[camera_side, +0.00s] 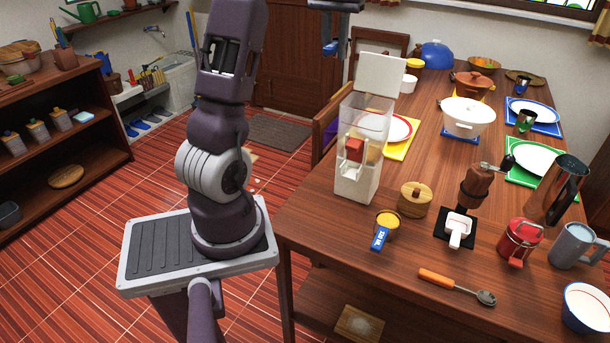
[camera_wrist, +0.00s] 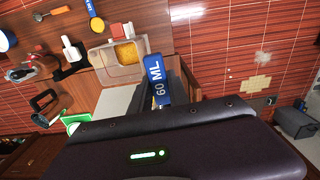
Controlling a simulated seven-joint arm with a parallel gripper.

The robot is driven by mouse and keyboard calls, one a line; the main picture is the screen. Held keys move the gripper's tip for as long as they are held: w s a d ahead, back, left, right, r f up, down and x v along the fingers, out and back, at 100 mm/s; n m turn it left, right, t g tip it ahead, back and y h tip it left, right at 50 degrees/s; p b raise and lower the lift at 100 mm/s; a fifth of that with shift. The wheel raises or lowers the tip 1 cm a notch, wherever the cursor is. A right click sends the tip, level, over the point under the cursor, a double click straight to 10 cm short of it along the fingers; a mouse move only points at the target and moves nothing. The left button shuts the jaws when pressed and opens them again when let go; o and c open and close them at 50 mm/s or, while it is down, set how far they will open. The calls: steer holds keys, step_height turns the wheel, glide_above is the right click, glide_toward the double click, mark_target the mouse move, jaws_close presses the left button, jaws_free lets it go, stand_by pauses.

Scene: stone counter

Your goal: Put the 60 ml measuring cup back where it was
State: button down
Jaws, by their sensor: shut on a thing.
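My gripper (camera_side: 330,45) is high at the top of the side view, above the table's left edge, partly cut off by the frame. It is shut on the 60 ml measuring cup, whose blue handle marked "60 ML" (camera_wrist: 155,80) shows in the wrist view. The cup's bowl is hidden or too small to make out. A second measuring cup (camera_side: 386,224), with a blue handle and yellow contents, rests near the table's front left. A clear dispenser (camera_side: 368,118) with its white lid (camera_side: 381,74) raised stands below and right of my gripper; it also shows in the wrist view (camera_wrist: 105,70) with yellow contents.
A wooden lidded pot (camera_side: 415,198), a brown grinder-like item (camera_side: 475,186), a red canister (camera_side: 519,238), a grey mug (camera_side: 574,245) and an orange-handled spoon (camera_side: 455,287) stand or lie on the table (camera_side: 335,215). Plates and pots are farther back.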

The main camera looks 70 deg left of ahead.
steer(key=s+d+f+n, duration=0.35)
steer(key=d+n, duration=0.25)
steer(key=n, duration=1.1)
glide_above(321, 208)
step_height(321, 208, down, 3)
step_height(321, 208, down, 28)
steer(key=shift+f, duration=0.1)
steer(key=c, duration=1.6)
jaws_free()
steer(key=shift+f, duration=0.1)
steer(key=shift+c, duration=0.2)
steer(key=o, duration=0.4)
step_height(321, 208, up, 12)
steer(key=shift+d+r, duration=0.1)
steer(key=shift+r, duration=0.05)
